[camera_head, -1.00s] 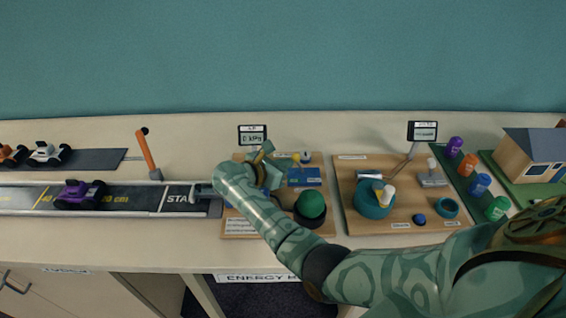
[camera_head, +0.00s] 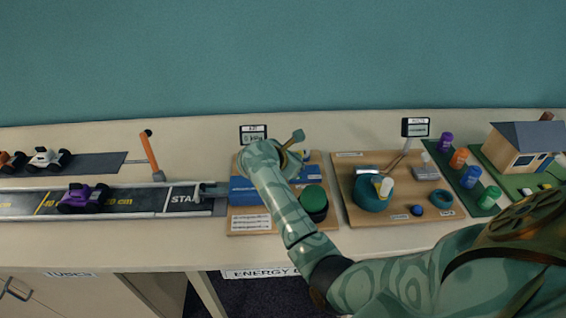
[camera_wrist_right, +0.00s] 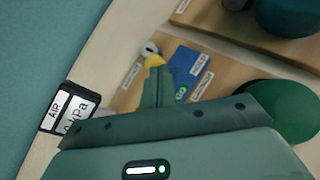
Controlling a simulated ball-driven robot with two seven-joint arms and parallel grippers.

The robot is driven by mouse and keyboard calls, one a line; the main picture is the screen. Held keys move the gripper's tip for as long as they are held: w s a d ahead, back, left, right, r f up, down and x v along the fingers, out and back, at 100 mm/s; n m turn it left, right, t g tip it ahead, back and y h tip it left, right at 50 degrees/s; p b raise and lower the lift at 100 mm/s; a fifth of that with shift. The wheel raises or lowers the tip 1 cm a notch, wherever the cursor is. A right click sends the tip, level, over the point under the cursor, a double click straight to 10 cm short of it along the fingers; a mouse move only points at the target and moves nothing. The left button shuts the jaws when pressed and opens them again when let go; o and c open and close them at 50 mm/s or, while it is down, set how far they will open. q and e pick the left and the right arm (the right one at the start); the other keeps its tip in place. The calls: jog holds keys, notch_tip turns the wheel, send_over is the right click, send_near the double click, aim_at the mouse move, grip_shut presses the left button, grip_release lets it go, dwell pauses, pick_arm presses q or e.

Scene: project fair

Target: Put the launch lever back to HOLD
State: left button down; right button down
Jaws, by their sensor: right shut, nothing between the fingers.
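The launcher board (camera_head: 250,228) stands mid-table, with a blue plate (camera_wrist_right: 188,68) marked HOLD and GO in the right wrist view. A yellow piece with a round grey-white cap (camera_wrist_right: 149,48) is beside this plate. I cannot tell whether it is the launch lever, and the lever's position is not clear. My right gripper (camera_head: 291,143) is over the back of the board, shut and empty. Its fingers (camera_wrist_right: 157,88) appear close to the yellow piece; contact cannot be told. My right forearm hides part of the board. My left gripper is out of view.
A green dome (camera_head: 313,197) is right of my forearm. An air display (camera_head: 253,133) stands behind the board. The track with a purple car (camera_head: 83,197) and an orange stick (camera_head: 149,152) are left. Another wooden board (camera_head: 350,190) with a teal drum is right.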

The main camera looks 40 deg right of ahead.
jog(key=shift+s+d+r+m+t+y, duration=0.2)
jog(key=shift+s+d+m+y, duration=0.15)
jog(key=shift+d+y, duration=0.15)
jog(key=shift+s+d+r+m+t+y, duration=0.1)
jog(key=shift+s+d+m+t+y, duration=0.1)
jog(key=shift+s+d+m+y, duration=0.25)
jog(key=shift+s+d+f+n, duration=0.1)
jog(key=shift+s+d+n, duration=0.05)
jog(key=shift+d, duration=0.25)
jog(key=shift+s+d+n, duration=0.1)
jog(key=shift+d+n, duration=0.05)
jog(key=shift+d, duration=0.25)
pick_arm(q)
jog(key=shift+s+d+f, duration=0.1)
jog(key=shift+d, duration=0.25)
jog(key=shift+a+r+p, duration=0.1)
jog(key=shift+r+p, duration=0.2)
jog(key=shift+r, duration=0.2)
pick_arm(e)
jog(key=shift+r, duration=0.85)
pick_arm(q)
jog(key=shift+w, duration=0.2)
pick_arm(e)
jog(key=shift+w, duration=0.1)
